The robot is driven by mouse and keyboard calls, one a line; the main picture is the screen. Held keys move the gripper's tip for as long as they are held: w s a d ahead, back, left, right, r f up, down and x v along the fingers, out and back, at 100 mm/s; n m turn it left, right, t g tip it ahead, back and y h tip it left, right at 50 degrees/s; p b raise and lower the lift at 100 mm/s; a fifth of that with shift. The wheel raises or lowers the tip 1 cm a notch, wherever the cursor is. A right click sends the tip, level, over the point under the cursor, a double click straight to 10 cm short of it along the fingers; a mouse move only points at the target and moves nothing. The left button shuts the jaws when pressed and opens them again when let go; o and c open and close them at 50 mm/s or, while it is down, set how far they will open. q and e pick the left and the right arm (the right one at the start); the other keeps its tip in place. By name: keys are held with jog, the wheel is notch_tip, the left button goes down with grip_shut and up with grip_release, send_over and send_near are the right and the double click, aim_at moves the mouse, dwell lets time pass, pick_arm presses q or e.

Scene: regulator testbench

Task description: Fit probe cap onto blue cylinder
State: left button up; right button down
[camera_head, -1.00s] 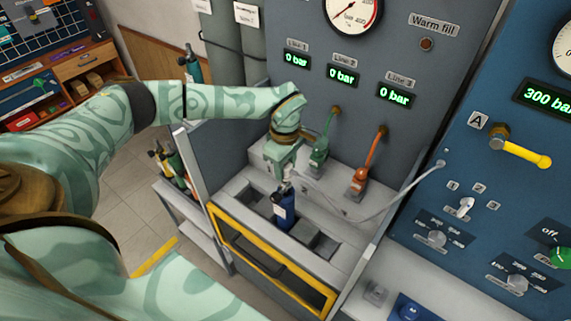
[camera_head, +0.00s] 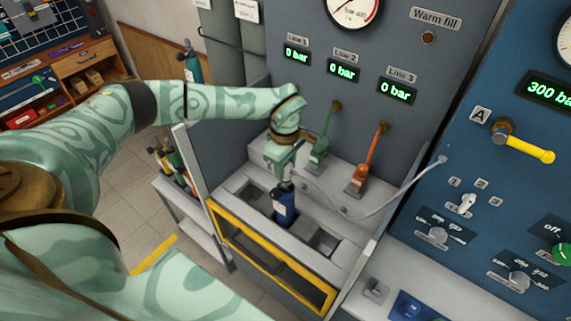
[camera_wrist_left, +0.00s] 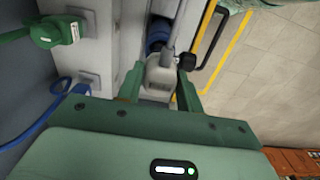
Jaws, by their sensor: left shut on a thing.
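The blue cylinder (camera_head: 285,211) stands upright in a bay of the testbench. Its blue body also shows at the top of the left wrist view (camera_wrist_left: 158,30). My left gripper (camera_head: 282,176) is directly above it, pointing down. In the left wrist view, the gripper (camera_wrist_left: 160,90) is shut on a grey block, which I take to be the probe cap (camera_wrist_left: 160,75). My right gripper is not in view.
A pale hose (camera_head: 385,209) runs from the blue panel towards my left gripper. A green fitting (camera_head: 319,152) and an orange fitting (camera_head: 358,180) stand behind on the bench. A yellow-edged guard (camera_head: 268,256) fronts the bays. An empty bay (camera_head: 322,243) lies right of the cylinder.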

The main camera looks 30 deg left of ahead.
pick_arm(q)
jog(key=shift+f, duration=0.55)
jog(key=o, duration=1.1)
jog(key=shift+r, duration=0.15)
notch_tip(320, 180, up, 16)
jog(key=shift+d, duration=0.1)
